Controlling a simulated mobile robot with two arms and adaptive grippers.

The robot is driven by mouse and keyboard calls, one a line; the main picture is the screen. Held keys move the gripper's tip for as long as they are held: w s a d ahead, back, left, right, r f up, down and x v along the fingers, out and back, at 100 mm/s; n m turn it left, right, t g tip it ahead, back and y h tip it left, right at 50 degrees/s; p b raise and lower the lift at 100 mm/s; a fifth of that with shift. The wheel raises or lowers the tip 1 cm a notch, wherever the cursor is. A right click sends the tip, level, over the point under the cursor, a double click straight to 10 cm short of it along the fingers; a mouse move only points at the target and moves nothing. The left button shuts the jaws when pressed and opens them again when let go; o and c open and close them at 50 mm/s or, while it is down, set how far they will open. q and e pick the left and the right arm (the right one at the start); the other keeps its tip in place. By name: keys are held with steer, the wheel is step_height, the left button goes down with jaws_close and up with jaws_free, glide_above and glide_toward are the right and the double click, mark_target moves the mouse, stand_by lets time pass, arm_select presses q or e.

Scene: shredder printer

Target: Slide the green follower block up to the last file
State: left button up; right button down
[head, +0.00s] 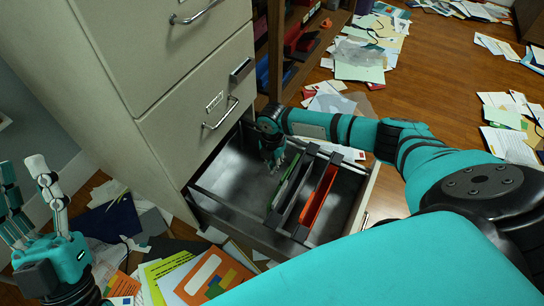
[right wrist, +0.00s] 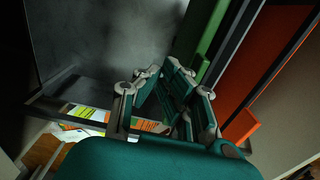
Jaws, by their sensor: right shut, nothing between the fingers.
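The green follower block (head: 284,185) is a thin upright green panel in the open drawer. In the right wrist view it is the green strip (right wrist: 209,42) at upper right. An orange file (head: 319,198) stands to its right, with dark bars between them; it also shows in the right wrist view (right wrist: 262,62). My right gripper (head: 275,164) is shut and empty, down in the drawer at the green block's left side; whether it touches is unclear. In the right wrist view its fingertips (right wrist: 160,72) are beside the green panel. My left gripper (head: 22,168) is open and empty, outside the drawer.
The grey cabinet (head: 160,75) rises behind the open drawer (head: 228,215). The drawer floor left of the green block is bare. Papers and folders (head: 205,278) litter the floor in front. A wooden shelf (head: 297,60) with binders stands behind, and more papers (head: 365,60) lie beyond.

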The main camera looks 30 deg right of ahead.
arm_select(q)
steer(key=shift+w+f+g+y+p, duration=1.55)
steer(key=shift+w+f+g, duration=1.3)
steer(key=shift+f+g, duration=1.9)
steer(key=s+a+f+g+y+p, duration=0.1)
steer(key=s+f+g, duration=0.1)
steer(key=f, duration=0.4)
steer(key=s+a+f+g+y+p, duration=0.1)
steer(key=s+a+f+g+p, duration=0.1)
steer(key=f+g, duration=0.2)
steer(key=shift+s+f+n, duration=0.3)
steer(key=shift+s+f, duration=0.1)
steer(key=shift+f, duration=1.25)
steer(key=shift+g+y, duration=0.25)
